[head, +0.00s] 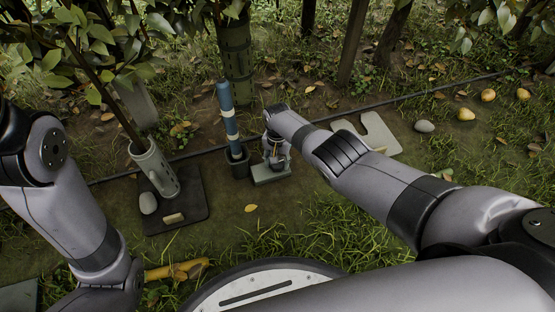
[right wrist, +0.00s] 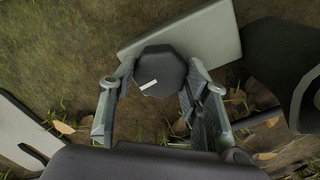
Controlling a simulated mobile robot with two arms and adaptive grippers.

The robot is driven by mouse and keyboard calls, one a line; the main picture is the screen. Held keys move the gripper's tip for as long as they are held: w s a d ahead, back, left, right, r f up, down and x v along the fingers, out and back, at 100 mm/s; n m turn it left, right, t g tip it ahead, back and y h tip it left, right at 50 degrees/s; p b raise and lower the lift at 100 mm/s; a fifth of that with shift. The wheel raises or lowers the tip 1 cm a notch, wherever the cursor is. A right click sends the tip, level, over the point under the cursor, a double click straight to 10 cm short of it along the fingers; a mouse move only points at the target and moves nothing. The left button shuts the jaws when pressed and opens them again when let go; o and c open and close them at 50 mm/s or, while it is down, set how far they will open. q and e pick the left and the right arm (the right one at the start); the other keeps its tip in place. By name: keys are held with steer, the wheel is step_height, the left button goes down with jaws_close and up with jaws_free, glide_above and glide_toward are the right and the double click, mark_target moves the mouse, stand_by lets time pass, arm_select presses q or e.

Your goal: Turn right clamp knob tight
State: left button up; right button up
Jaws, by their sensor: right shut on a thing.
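The clamp knob (right wrist: 160,70) is a dark, many-sided knob with a short white mark on its face, seen in the right wrist view. It sits by the pale grey-green base plate (right wrist: 212,38). My right gripper (right wrist: 160,88) is shut on the knob, with one finger on each side. In the head view my right gripper (head: 276,152) points down over the small base plate (head: 272,177), and it hides the knob. My left arm comes in from the left and bends down to the bottom edge; its gripper is not in view.
A blue and white tube (head: 228,115) stands in a dark holder (head: 237,164) just left of the clamp. A grey tube (head: 154,172) leans around a stem on a dark mat (head: 192,200). A pale notched plate (head: 380,132) lies to the right. A yellow tool (head: 177,270) lies in front.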

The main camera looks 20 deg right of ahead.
steer(key=shift+w+m, duration=0.1)
steer(key=shift+m, duration=0.5)
steer(key=o, duration=1.2)
steer(key=shift+r, duration=0.1)
steer(key=shift+r, duration=0.4)
step_height(320, 180, up, 11)
stand_by(0.4)
